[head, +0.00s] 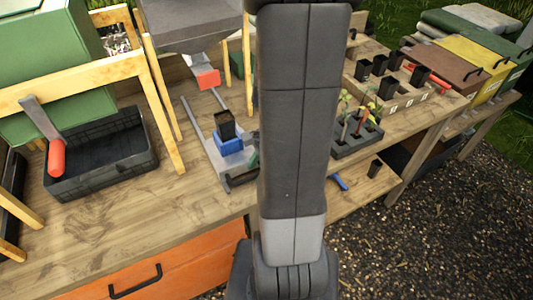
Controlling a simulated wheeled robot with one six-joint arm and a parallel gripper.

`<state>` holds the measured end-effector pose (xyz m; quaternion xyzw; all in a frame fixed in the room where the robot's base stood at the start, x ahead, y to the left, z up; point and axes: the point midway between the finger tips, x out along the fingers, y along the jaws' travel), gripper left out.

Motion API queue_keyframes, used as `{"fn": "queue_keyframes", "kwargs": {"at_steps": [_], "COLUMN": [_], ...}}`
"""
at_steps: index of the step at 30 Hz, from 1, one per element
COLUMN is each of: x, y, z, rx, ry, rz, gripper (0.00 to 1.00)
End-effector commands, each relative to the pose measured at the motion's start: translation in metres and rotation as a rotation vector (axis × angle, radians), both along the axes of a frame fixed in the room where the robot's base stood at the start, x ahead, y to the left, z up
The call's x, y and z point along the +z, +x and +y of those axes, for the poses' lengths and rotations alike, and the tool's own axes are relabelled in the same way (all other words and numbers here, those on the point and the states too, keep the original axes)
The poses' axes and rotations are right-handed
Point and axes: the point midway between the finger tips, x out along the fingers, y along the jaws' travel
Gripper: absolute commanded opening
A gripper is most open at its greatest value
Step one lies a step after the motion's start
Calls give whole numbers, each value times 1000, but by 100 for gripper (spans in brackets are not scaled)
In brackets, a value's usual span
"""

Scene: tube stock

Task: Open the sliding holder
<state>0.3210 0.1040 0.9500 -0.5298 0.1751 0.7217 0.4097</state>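The likely sliding holder (211,149) is a grey metal slide with two rails on the wooden bench, left of my arm. A blue block (229,146) sits on it, with a black square pot (225,124) standing upright in it. A dark bar (241,180) is at its front edge. My arm hides its right side, so I cannot tell how far it is slid out. My gripper is outside the picture.
A grey hopper with a red piece (207,79) hangs above the slide's back. A black tray (100,160) with a red-handled trowel (48,140) stands left. A seedling tray (356,137) and pot rack (400,100) stand right. An orange drawer (170,268) is below the bench.

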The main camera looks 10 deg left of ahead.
Motion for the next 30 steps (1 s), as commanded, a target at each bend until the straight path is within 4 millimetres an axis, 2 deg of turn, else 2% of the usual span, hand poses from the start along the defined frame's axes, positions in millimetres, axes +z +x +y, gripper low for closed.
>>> {"fn": "queue_keyframes", "kwargs": {"at_steps": [5,12,18,24,30], "x": [28,77,107,118,119], "y": [4,10,13,13,13], "z": [-12,-34,-48,-53,-54], "rx": [-2,-4,-2,-2,0], "ry": [1,0,0,-1,-1], "rz": [-7,-8,-4,-1,-1], "gripper": [34,34,34,34,34]}}
